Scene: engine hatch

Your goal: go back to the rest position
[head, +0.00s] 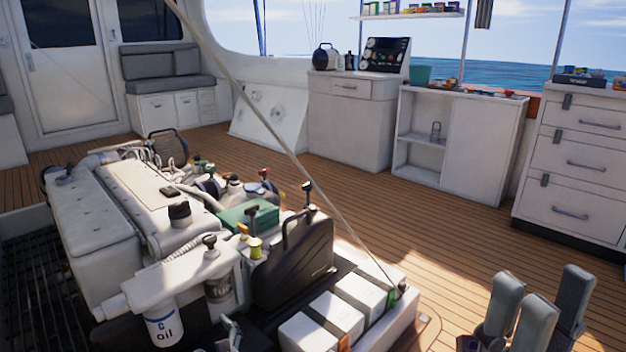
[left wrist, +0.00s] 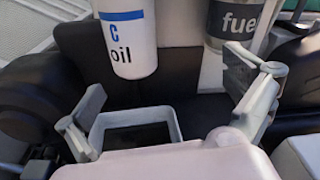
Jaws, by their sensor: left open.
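The engine (head: 95,240) sits in the open hatch. A hatch prop (head: 290,155) slants across it. White battery-like boxes (head: 335,312) stand at its near right. Cabinets (head: 480,140) line the back. The wooden deck (head: 420,220) between is clear.

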